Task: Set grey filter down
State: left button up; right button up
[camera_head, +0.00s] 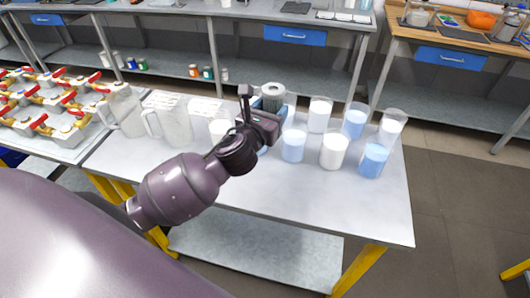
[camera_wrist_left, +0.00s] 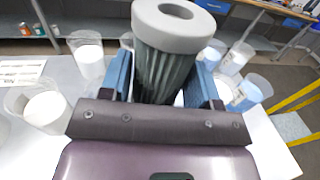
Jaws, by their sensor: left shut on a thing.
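The grey filter (camera_wrist_left: 164,70) is a pleated dark grey cylinder with a lighter grey ring cap. It stands roughly upright between the blue finger pads of my left gripper (camera_wrist_left: 162,85) in the left wrist view. In the head view the filter (camera_head: 273,92) shows above my left gripper (camera_head: 272,112), over the far part of the grey table (camera_head: 385,215). The gripper is shut on the filter. The filter's lower end is hidden behind the gripper, so I cannot tell whether it touches the table. My right gripper is not in view.
Several clear beakers with white or blue contents, such as a blue one (camera_head: 373,160) and a white one (camera_head: 334,150), stand right of the gripper. Clear jugs (camera_head: 174,125) stand left. Red-handled valves (camera_head: 40,115) fill the far left. The table's front right is clear.

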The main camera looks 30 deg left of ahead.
pick_arm(q)
notch_tip(320, 180, down, 11)
jog(key=b, duration=0.2)
jog(key=shift+f+b, duration=0.2)
jog(key=shift+b, duration=0.2)
notch_tip(320, 180, down, 3)
jog(key=shift+f+b, duration=0.2)
jog(key=shift+b, duration=0.5)
jog(key=shift+f, duration=0.45)
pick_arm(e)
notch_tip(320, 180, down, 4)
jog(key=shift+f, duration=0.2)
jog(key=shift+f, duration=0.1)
